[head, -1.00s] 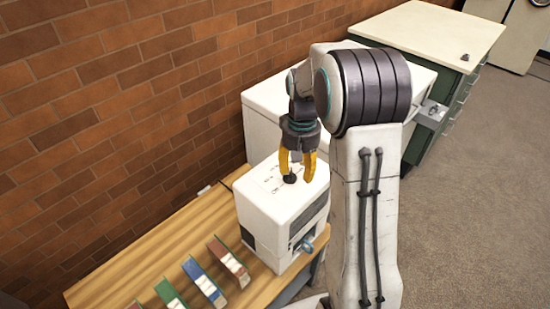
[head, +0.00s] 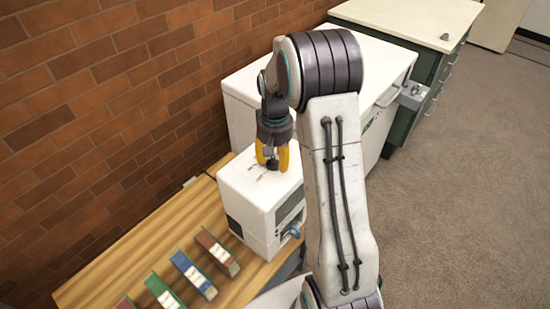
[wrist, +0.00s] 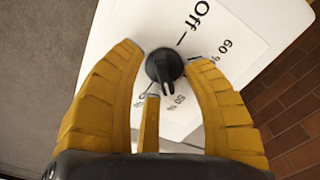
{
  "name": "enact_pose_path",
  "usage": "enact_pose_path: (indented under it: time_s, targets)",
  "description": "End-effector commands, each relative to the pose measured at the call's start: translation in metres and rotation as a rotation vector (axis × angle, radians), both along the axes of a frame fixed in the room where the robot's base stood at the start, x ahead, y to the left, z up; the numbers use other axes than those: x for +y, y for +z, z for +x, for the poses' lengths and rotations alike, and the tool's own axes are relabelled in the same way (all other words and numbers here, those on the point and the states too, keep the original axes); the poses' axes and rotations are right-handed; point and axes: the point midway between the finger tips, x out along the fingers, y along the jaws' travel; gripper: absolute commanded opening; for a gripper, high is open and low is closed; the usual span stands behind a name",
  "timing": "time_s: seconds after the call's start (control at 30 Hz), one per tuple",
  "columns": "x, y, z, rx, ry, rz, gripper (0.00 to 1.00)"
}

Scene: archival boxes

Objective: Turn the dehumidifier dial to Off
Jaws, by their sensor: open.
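The dehumidifier (head: 245,190) is a white box on the wooden table, with a printed panel on top. Its black dial (wrist: 164,66) sits on that panel; the head view shows it small and partly covered by my fingers. In the wrist view the dial's pointer ridge points down the picture, away from the "Off" label (wrist: 196,15) and its tick at upper right. My gripper (head: 271,162) points down over the dial with yellow fingers. In the wrist view its open fingers stand on both sides of the dial, with a gap at left; contact at right is unclear.
Several coloured binders (head: 193,274) stand on the wooden table (head: 110,280) at the front left. A blue item (head: 291,232) shows at the dehumidifier's front. A white cabinet (head: 240,105) stands behind, a green drawer unit (head: 428,100) beyond. A brick wall (head: 100,90) borders the left; carpet is clear at right.

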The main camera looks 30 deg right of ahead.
Motion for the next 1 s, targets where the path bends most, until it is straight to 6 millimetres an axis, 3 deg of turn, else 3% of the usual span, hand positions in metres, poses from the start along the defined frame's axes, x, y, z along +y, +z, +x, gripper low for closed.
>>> enact_pose_path:
  time_s: [0.37,0.87,1.0]
  targets:
    - [0.0001,-0.0025,-0.0003,0.000,0.000,0.000,0.46]
    - [0.0001,-0.0023,-0.0002,0.000,0.000,0.000,0.02]
    - [0.0001,-0.0023,-0.0002,0.000,0.000,0.000,0.00]
